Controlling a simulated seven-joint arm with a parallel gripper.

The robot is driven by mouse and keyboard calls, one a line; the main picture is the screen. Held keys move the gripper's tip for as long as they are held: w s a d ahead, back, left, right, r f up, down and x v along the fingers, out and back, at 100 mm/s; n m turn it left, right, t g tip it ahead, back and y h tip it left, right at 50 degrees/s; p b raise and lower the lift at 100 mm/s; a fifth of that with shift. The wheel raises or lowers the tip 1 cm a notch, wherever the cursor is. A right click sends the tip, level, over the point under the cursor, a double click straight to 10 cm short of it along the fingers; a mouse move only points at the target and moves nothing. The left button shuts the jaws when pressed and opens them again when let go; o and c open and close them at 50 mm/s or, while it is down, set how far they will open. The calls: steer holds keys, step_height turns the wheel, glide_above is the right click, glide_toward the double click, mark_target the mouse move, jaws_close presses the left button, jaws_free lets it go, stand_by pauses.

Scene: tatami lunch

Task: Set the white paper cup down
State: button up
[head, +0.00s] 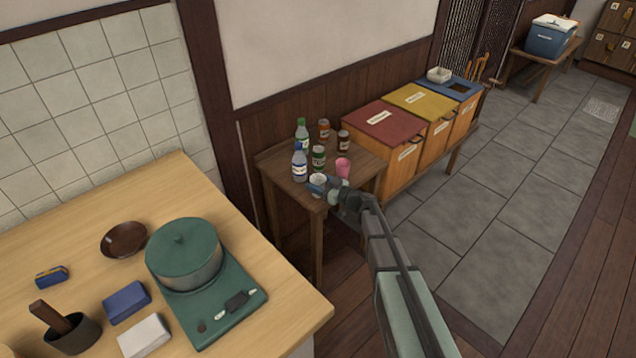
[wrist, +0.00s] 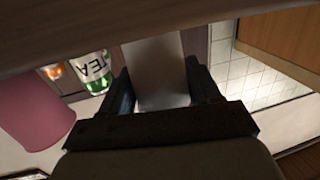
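The white paper cup (head: 318,179) is at the near corner of the small wooden side table (head: 289,187) in the head view. My gripper (head: 322,187) reaches it from the right and hides part of it. In the wrist view the cup (wrist: 161,72) sits between the two dark fingers of my gripper (wrist: 161,90), which are closed against its sides. I cannot tell whether the cup's base touches the tabletop.
A pink cup (head: 343,167) stands close by, with a blue-labelled bottle (head: 299,163), a green-capped bottle (head: 302,136) and several jars behind. Sorting bins (head: 384,121) stand right of the table. A counter with a green pot (head: 184,252) is at left.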

steer(key=o, duration=0.4)
steer(key=shift+o, duration=0.2)
steer(key=v, duration=1.3)
steer(key=shift+d, duration=0.5)
steer(key=s+a+f+m+g+h, duration=0.25)
steer(key=s+f+g, duration=0.35)
steer(key=s+f, duration=0.75)
steer(key=s+d+f+m+g+h, duration=0.1)
steer(key=s+f, duration=0.3)
steer(key=s, duration=0.6)
steer(key=s+d+f+m+g+h, duration=0.2)
steer(key=s+f+m+g+h, duration=0.1)
steer(key=s, duration=0.7)
steer(key=s+d+f+m+g+h, duration=0.1)
steer(key=s+f+m+g+h, duration=0.1)
steer(key=s+f, duration=0.4)
steer(key=s+g+h, duration=0.1)
steer(key=s+g, duration=0.1)
steer(key=s, duration=0.2)
steer(key=shift+d, duration=0.4)
steer(key=shift+o, duration=0.3)
steer(key=s+d+m+g+h, duration=0.2)
steer(key=s+d+h, duration=0.3)
steer(key=s, duration=0.6)
steer(key=shift+s+d+f+m+g, duration=0.2)
steer(key=shift+d+f+m+g, duration=0.2)
steer(key=shift+d, duration=0.5)
